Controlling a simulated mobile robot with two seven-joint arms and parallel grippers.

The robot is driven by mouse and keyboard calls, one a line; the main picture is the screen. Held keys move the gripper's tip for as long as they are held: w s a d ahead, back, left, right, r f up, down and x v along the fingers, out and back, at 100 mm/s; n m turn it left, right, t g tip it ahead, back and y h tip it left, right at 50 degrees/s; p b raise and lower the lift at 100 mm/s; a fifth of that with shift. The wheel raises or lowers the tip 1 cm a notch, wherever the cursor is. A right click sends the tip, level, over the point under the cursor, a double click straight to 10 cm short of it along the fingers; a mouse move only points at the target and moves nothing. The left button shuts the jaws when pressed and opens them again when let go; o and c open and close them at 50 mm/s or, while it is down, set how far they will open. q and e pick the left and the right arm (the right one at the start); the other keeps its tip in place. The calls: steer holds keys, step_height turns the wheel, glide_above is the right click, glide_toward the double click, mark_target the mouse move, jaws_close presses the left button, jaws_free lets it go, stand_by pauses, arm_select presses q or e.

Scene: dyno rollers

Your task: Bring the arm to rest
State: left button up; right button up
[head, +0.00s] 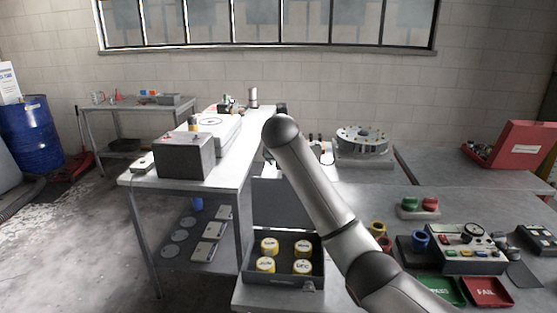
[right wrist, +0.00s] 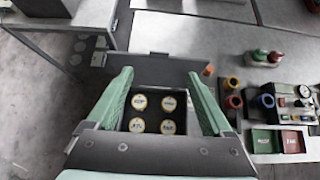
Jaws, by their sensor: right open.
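My right arm comes in from the lower right of the head view and reaches up across the middle. Its gripper is hidden or barely visible there. In the right wrist view my right gripper (right wrist: 158,76) is open, with two green fingers spread and nothing between their tips. Beyond and below the fingers is an open dark case (head: 283,284) with its lid (right wrist: 170,72) up. It holds several yellow pieces with white tops (head: 270,245). The gripper appears apart from the case and the pieces. My left gripper is not in view.
Right of the case stand a control box with a gauge (head: 468,262), a green tray (head: 446,290), a red tray (head: 488,291) and coloured rings (head: 420,240). A round fixture (head: 362,142) stands behind. A long bench (head: 236,165) with a grey box (head: 185,157) is at left.

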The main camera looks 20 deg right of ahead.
steer(key=s+a+f+m+g+y, duration=0.1)
steer(key=s+a+f+m, duration=0.3)
steer(key=f, duration=0.4)
steer(key=s+a+f+m+y, duration=0.1)
steer(key=s+f+m, duration=0.3)
steer(key=s+f, duration=0.35)
steer(key=s+a+f+m+g+y, duration=0.1)
steer(key=s+a+f+m, duration=0.3)
steer(key=f, duration=0.5)
steer(key=s+a+f+m+g+y, duration=0.1)
steer(key=s+f+m+g, duration=0.15)
steer(key=s+m, duration=0.85)
steer(key=s+a+f+m+g+y, duration=0.15)
steer(key=s+f+m, duration=0.25)
steer(key=s, duration=1.3)
steer(key=w+a+f+t+y, duration=0.1)
steer(key=w+a+f+t, duration=0.1)
steer(key=f, duration=0.3)
steer(key=w+a+f+t+y, duration=0.1)
steer(key=w+a+f+t, duration=0.1)
steer(key=f+t, duration=0.2)
step_height(320, 180, down, 2)
steer(key=shift+w+f+m+t, duration=0.1)
steer(key=shift+w+m+t, duration=0.05)
steer(key=shift+m+t, duration=0.15)
